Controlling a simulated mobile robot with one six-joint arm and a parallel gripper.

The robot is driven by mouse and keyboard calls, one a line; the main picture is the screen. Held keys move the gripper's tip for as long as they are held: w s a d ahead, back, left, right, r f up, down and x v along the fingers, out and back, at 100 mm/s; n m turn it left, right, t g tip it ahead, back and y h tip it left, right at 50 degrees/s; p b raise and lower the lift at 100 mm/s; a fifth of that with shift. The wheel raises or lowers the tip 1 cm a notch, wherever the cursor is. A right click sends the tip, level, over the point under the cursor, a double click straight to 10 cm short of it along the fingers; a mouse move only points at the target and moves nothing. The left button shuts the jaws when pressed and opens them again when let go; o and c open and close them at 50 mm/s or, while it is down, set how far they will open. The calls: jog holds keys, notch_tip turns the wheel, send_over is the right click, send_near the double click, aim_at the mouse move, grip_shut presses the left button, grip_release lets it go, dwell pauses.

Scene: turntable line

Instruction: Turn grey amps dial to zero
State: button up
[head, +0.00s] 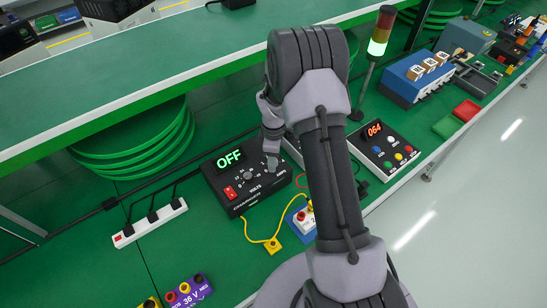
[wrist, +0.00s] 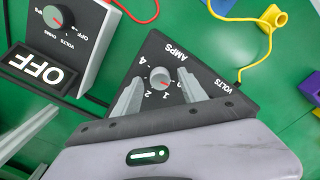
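The black charger box (head: 247,180) sits on the green bench in the head view, with a green OFF readout and a red switch (head: 230,192). The grey amps dial (wrist: 160,79) shows in the wrist view under the AMPS label, with a red pointer mark and numbers around it. I cannot read its exact setting. My gripper (wrist: 158,85) is open, one finger on each side of the dial; clear contact is not visible. In the head view my gripper (head: 271,158) is over the box's right part and partly hides the amps dial.
A yellow cable and clip (head: 272,245) lie in front of the box. A white power strip (head: 150,222) is to the left. A panel with a red 064 readout (head: 385,145) stands right of my arm. In the wrist view, a grey box (wrist: 60,30) with another dial stands close at left.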

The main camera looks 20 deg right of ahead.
notch_tip(320, 180, up, 17)
jog(key=p, duration=0.4)
jog(key=shift+r, duration=0.2)
jog(key=s+a+r+m+t+b, duration=0.4)
jog(key=s+a+r+m+b, duration=0.5)
jog(key=s, duration=0.4)
jog(key=s+a+m+t+y+b, duration=0.1)
jog(key=s+a+m, duration=0.1)
jog(key=s, duration=0.4)
jog(key=s+a+f+m+y+b, duration=0.1)
jog(key=s+a+m, duration=0.2)
jog(key=s, duration=0.3)
jog(key=shift+s+m+t+b, duration=0.25)
jog(key=shift+m+t+b, duration=0.15)
jog(key=shift+m, duration=0.5)
